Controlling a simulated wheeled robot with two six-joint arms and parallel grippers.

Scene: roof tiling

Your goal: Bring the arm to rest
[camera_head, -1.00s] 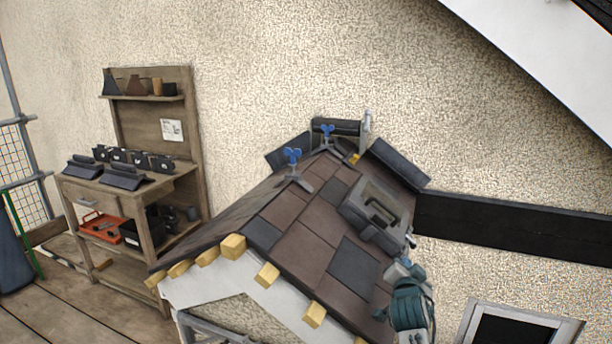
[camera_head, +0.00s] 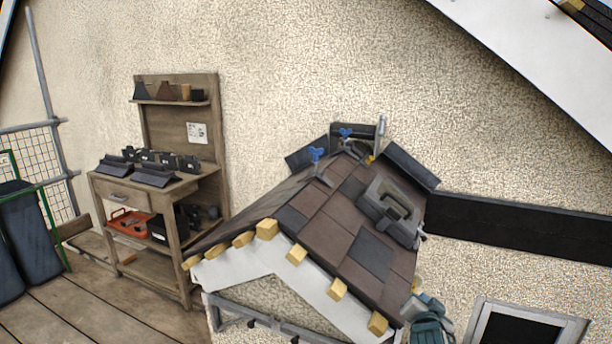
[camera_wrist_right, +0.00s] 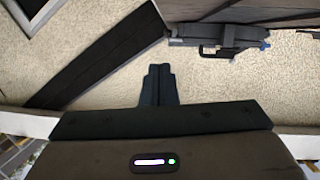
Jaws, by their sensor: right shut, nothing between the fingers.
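My right arm (camera_head: 432,325) shows as a teal and grey shape at the bottom edge of the head view, at the lower right corner of the small tiled roof (camera_head: 325,215). Its fingertips cannot be made out there. In the right wrist view my right gripper (camera_wrist_right: 159,70) has its two dark fingers together, with nothing between them. The fingers point at the pale rough wall and appear clear of it. My left gripper is in neither view.
A dark grey roof piece with a raised frame (camera_head: 392,208) sits on the tiles. Two blue-handled clamps (camera_head: 316,155) stand near the ridge. A wooden workbench (camera_head: 155,188) with dark pieces stands left. A dark beam (camera_head: 520,227) runs along the wall. Wooden floor (camera_head: 90,315) is open at front left.

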